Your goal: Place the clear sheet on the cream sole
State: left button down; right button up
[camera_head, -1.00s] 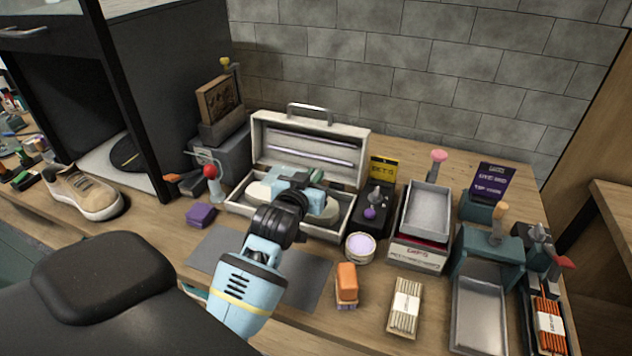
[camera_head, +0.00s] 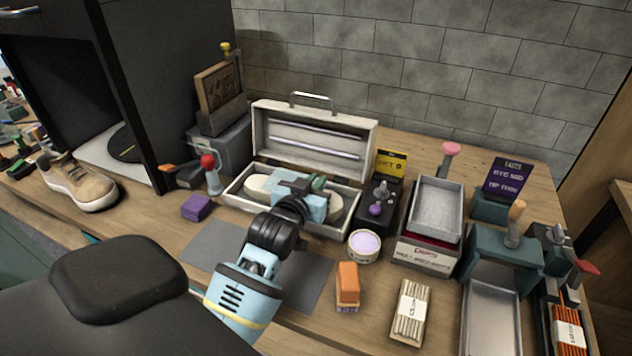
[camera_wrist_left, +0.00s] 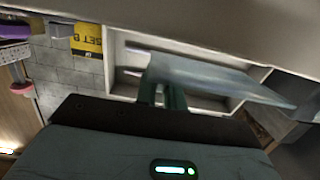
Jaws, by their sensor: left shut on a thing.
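The cream sole (camera_head: 258,185) lies lengthwise in the open white case; my gripper covers its middle. My left gripper (camera_head: 312,187) is over the case, close above the sole, with its arm reaching from the front. In the left wrist view its dark fingers (camera_wrist_left: 162,92) are shut on a thin, see-through bluish-grey sheet (camera_wrist_left: 215,78), which spreads out to the right to a pointed end. I cannot tell whether the sheet touches the sole. My right gripper is not in view.
The white case (camera_head: 245,203) has its lid raised behind the gripper. A red-knobbed tool (camera_head: 208,163) and a purple block (camera_head: 197,207) are at its left. A grey mat (camera_head: 215,245) lies in front.

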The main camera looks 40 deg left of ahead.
pick_arm(q)
jog(key=shift+f, duration=0.45)
jog(key=shift+f, duration=0.1)
jog(key=c, duration=1.6)
grip_release()
jog(key=shift+s+f, duration=0.1)
jog(key=shift+f, duration=0.05)
jog(key=shift+o, duration=0.5)
jog(key=shift+f, duration=0.15)
jog(key=shift+r, duration=0.2)
jog(key=r+v, duration=0.1)
jog(key=v, duration=1.1)
jog(key=shift+r, duration=0.15)
jog(key=shift+d, duration=0.1)
